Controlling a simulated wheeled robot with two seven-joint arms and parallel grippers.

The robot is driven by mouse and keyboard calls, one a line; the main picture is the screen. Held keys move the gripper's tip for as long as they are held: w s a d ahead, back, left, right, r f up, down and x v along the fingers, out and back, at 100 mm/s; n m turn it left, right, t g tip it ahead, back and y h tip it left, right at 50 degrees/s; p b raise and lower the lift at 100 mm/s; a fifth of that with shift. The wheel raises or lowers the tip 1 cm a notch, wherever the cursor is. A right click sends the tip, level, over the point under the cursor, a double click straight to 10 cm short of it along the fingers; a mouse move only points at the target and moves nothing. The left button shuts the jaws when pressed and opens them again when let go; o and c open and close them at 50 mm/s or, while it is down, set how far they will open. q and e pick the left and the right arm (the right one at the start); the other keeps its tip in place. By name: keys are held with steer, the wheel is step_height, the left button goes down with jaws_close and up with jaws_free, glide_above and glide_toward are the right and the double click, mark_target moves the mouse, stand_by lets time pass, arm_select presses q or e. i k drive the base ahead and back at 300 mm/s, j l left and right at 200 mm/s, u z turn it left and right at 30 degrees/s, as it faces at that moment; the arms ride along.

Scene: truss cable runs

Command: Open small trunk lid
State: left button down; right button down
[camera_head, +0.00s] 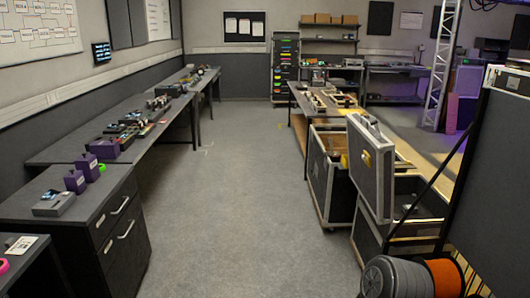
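A dark grey trunk (370,238) with metal edges stands on the floor at the right. Its top is open and some contents show inside. A grey lid panel (373,190) with pale edges and a small yellowish label stands nearly upright at its left side. Whether the panel is hinged to this trunk cannot be told. A second, open-topped case (322,191) with metal edges stands just behind it to the left. Neither of my grippers is in view.
A wide floor aisle (250,200) runs clear down the middle. Dark benches (85,145) with small devices line the left, and a drawer cabinet (122,228) stands near. Cable reels (385,278) and a dark panel (500,180) crowd the near right. A white truss (441,65) stands behind.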

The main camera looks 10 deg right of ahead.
mark_target(373, 177)
steer(key=i+l+z, duration=0.3)
steer(key=i+z, duration=0.15)
steer(key=i, duration=0.3)
steer(key=i+z, duration=0.5)
steer(key=i, duration=0.3)
steer(key=i+j+z, duration=0.3)
steer(key=i+z, duration=0.15)
steer(key=i, duration=0.3)
steer(key=i+l, duration=0.1)
steer(key=i, duration=0.2)
steer(key=i+l, duration=0.1)
steer(key=i, duration=0.2)
